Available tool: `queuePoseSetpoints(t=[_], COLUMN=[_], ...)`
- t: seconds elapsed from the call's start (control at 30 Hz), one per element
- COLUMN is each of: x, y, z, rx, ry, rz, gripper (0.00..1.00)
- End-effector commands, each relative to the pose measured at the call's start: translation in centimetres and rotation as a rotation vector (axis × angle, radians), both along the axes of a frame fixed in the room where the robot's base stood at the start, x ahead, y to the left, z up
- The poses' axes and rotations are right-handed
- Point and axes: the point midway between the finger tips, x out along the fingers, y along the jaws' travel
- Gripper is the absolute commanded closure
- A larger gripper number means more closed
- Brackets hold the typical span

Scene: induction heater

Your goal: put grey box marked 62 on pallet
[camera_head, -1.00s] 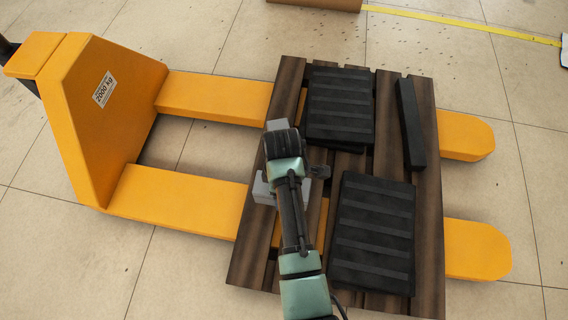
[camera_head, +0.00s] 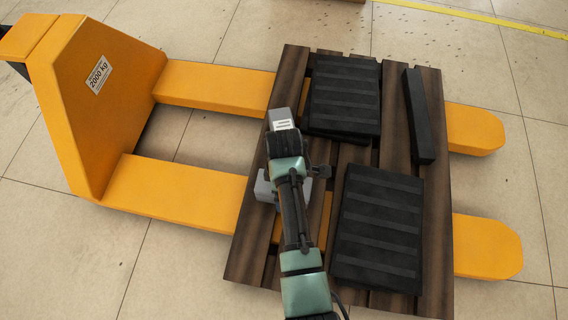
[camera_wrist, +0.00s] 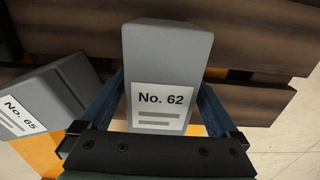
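The grey box marked No. 62 (camera_wrist: 165,60) sits between the two blue fingers of my gripper (camera_wrist: 163,88) in the wrist view. The fingers press against its two sides, and its white label faces the camera. In the head view my arm covers most of the gripper; a grey shape under the arm (camera_head: 264,188) appears to be the held box. The wooden pallet (camera_head: 252,240) lies across the orange forks, and its boards (camera_wrist: 255,40) show behind the box. I cannot tell whether the box touches the boards.
Another grey box marked No. 65 (camera_wrist: 55,85) is close by on the left in the wrist view. Black ribbed slabs (camera_head: 345,95) (camera_head: 380,230) and a narrow black bar (camera_head: 418,115) occupy the pallet's middle and right. The orange pallet truck (camera_head: 95,110) stands left.

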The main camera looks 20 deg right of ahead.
Motion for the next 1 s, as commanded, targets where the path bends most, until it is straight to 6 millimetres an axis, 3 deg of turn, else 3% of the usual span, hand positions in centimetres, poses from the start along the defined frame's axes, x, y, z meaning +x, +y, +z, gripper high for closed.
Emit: queuePoseSetpoints(t=[0.27, 0.47, 0.67, 1.0], x=[0.0, 0.0, 0.0, 0.0], y=[0.0, 0.0, 0.0, 0.0], z=[0.1, 1.2, 3.8, 9.7], rx=[0.000, -0.001, 0.000, -0.001], ry=[0.000, -0.001, 0.000, -0.001], rz=[0.000, 0.000, 0.000, 0.000], gripper=[0.00, 0.00, 0.00, 0.00])
